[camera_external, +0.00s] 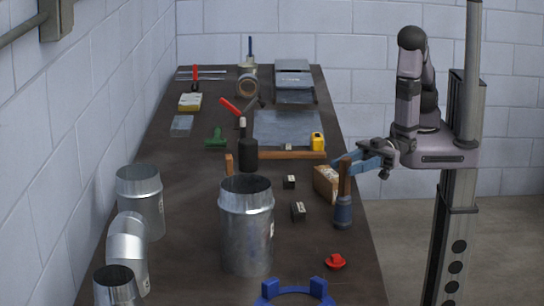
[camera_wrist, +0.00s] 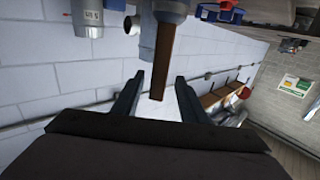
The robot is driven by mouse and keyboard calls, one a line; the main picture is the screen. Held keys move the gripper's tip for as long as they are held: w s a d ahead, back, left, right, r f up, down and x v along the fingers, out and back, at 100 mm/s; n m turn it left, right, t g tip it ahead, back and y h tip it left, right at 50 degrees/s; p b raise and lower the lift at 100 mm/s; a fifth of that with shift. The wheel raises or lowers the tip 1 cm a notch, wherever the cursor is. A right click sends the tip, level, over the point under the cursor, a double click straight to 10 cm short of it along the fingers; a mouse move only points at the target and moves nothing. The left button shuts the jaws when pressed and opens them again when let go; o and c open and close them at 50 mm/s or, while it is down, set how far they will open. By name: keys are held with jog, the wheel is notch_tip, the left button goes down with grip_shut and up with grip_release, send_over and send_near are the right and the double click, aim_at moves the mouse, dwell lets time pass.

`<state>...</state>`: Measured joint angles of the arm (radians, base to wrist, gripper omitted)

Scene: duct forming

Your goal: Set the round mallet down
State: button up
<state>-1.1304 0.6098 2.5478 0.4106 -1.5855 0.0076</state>
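The round mallet has a blue-grey head (camera_external: 343,213) and a brown wooden handle (camera_external: 345,180). It is upright, head down, by the right edge of the dark table, and appears to rest on it. My gripper (camera_external: 350,160) is at the upper end of the handle, with its blue fingers reaching in from the right. In the wrist view, the handle (camera_wrist: 163,62) lies between the two fingers of my gripper (camera_wrist: 160,78), with a gap on each side. The fingers are open. The mallet head (camera_wrist: 170,7) is at the top edge there, partly cut off.
A wooden block (camera_external: 326,184) stands close left of the mallet. A large metal cylinder (camera_external: 246,235), a red object (camera_external: 335,261) and small dark blocks (camera_external: 298,211) are nearby. A black mallet (camera_external: 248,155) stands farther back. The space right of the table is open.

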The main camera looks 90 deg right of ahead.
aim_at(342, 168)
jog(key=shift+p+x, duration=1)
jog(key=shift+x, duration=1.55)
grip_shut()
jog(key=shift+r, duration=0.1)
